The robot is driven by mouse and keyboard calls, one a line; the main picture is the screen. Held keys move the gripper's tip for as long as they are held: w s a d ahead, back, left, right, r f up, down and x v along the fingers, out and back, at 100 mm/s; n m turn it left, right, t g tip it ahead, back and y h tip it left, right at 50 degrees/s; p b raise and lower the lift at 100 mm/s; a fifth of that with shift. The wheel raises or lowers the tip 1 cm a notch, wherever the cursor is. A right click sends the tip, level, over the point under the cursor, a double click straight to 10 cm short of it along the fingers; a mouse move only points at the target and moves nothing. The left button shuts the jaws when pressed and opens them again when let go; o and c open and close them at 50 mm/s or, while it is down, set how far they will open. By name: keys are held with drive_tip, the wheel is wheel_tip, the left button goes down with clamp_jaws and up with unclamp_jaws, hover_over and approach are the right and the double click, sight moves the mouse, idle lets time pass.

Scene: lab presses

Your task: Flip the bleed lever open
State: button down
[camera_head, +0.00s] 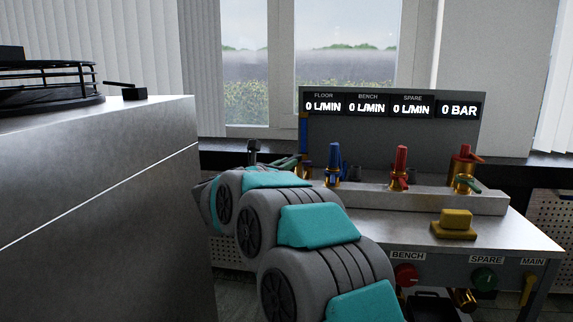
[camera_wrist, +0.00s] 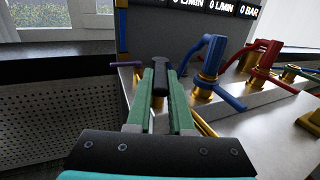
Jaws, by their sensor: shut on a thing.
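My gripper (camera_wrist: 160,82) has green fingers, shut on an upright black handle (camera_wrist: 159,72) in the wrist view. The handle stands at the left end of the grey bench; I cannot tell for sure that it is the bleed lever. A thin purple bar (camera_wrist: 126,63) sticks out left of the fingers. In the head view my arm covers most of this spot, and only a little of the green fingers (camera_head: 286,162) shows. What the handle joins onto is hidden by the fingers.
Right of my gripper stand a blue valve (camera_head: 333,163), a red valve (camera_head: 400,168) and a brass valve (camera_head: 463,170). A yellow block (camera_head: 456,221) sits nearer the front. The panel (camera_head: 390,132) reads 0 L/MIN and 0 BAR. A grey cabinet (camera_head: 100,200) fills the left.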

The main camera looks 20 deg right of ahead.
drive_tip(key=shift+a+f+b, duration=0.1)
drive_tip(key=shift+a+b, duration=0.05)
drive_tip(key=shift+b, duration=0.7)
drive_tip(key=shift+a+t+b, duration=0.1)
drive_tip(key=shift+t+b, duration=0.2)
drive_tip(key=shift+b, duration=0.4)
drive_tip(key=n+y+b, duration=0.1)
drive_tip(key=b, duration=0.3)
drive_tip(key=shift+r+t, duration=0.25)
drive_tip(key=shift+t, duration=0.15)
drive_tip(key=n+t+y+b, duration=0.1)
drive_tip(key=b, duration=0.2)
drive_tip(key=s+d+n+t+y+b, duration=0.1)
drive_tip(key=b, duration=0.2)
drive_tip(key=shift+d+f, duration=0.1)
drive_tip(key=shift+f, duration=0.1)
drive_tip(key=c, duration=1.2)
unclamp_jaws()
drive_tip(key=o, duration=0.4)
drive_tip(key=shift+d, duration=0.1)
